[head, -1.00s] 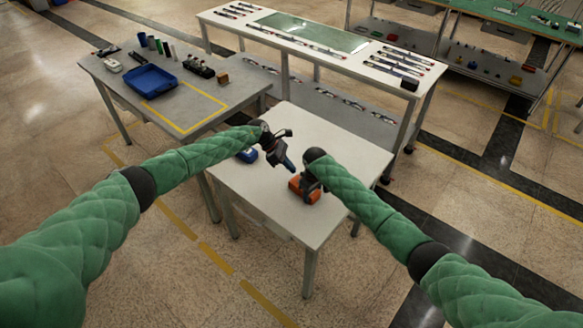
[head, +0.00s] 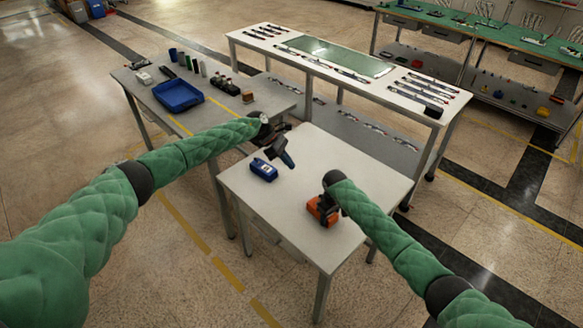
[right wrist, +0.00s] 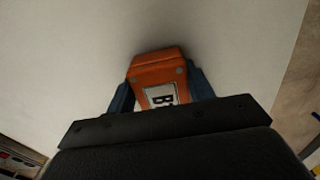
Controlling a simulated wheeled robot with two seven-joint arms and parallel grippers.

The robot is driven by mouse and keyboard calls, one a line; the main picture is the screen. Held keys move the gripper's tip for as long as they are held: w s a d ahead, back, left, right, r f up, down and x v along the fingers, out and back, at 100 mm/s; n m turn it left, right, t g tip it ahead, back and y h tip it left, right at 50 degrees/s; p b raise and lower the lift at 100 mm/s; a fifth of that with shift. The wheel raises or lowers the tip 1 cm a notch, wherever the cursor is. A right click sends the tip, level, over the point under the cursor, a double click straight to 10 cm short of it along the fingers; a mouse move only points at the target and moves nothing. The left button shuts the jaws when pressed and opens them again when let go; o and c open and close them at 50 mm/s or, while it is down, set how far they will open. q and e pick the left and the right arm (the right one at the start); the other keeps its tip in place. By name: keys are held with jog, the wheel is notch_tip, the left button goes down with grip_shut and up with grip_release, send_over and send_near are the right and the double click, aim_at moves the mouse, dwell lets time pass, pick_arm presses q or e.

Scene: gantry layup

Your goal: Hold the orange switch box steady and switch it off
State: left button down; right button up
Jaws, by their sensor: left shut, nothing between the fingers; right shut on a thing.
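The orange switch box (head: 321,213) rests on the white table, partly covered by my right arm in the head view. In the right wrist view the orange box (right wrist: 158,65) shows a white label with dark letters. My right gripper (right wrist: 162,95) is shut on it, with a blue finger on each side. Its switch cannot be made out. My left gripper (head: 288,160) is shut and empty, held above the white table, up and left of the orange box and apart from it.
A blue box (head: 264,169) sits on the white table (head: 295,235) just below my left gripper. A grey table (head: 225,115) with a blue tray (head: 178,96) adjoins at the back left. A long bench (head: 290,55) stands behind. The table's right part is clear.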

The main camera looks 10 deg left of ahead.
jog(key=o, duration=1.2)
jog(key=shift+c, duration=0.2)
